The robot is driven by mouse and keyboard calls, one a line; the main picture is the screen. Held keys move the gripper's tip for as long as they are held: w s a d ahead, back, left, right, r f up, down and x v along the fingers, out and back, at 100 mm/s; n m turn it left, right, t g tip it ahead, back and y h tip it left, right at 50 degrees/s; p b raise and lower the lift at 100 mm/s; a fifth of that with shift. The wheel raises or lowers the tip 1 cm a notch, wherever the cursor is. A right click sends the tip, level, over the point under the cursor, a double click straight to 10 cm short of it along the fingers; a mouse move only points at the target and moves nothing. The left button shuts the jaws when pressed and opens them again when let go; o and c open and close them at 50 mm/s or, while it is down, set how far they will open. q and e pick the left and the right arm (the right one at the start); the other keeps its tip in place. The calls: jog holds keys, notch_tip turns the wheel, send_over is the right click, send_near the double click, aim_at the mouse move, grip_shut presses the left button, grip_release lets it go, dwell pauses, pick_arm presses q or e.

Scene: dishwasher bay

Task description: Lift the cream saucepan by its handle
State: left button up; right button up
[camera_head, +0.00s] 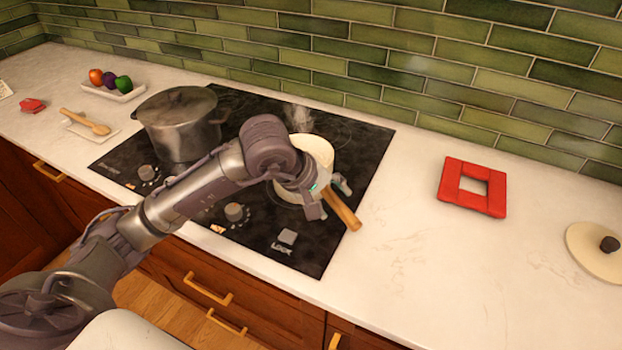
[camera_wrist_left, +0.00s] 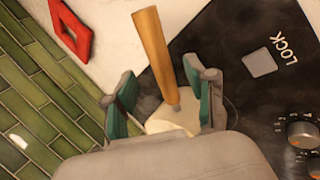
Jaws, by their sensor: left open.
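The cream saucepan (camera_head: 318,150) stands on the black cooktop, partly hidden behind my left gripper. Its wooden handle (camera_head: 343,211) points toward the counter's front right, past the cooktop edge. My left gripper (camera_head: 328,198) is over the pan's near side, by the root of the handle. In the left wrist view the gripper (camera_wrist_left: 162,100) is open, with a green-padded finger on each side of the handle (camera_wrist_left: 153,50). Both fingers look apart from the handle. Part of the cream pan (camera_wrist_left: 172,122) shows between them. My right gripper is in neither view.
A grey lidded pot (camera_head: 180,125) stands on the cooktop (camera_head: 300,255) at the left. A red square trivet (camera_head: 452,187) and a cream lid (camera_head: 592,250) lie on the counter to the right. The counter between cooktop and trivet is clear. A green tiled wall (camera_head: 440,50) bounds the back.

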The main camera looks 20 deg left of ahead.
aim_at(338, 206)
pick_arm(q)
jog(key=shift+w+d+f+p, duration=0.15)
jog(key=shift+d+f+p, duration=0.1)
jog(key=shift+f+p, duration=0.1)
jog(key=p+x, duration=0.1)
jog(key=x, duration=0.2)
jog(key=shift+d+f, duration=0.1)
jog(key=shift+f, duration=0.15)
jog(key=shift+w+d+f, duration=0.1)
jog(key=shift+w+f, duration=0.1)
jog(key=shift+f, duration=0.05)
grip_shut()
jog(key=shift+w+r, duration=0.1)
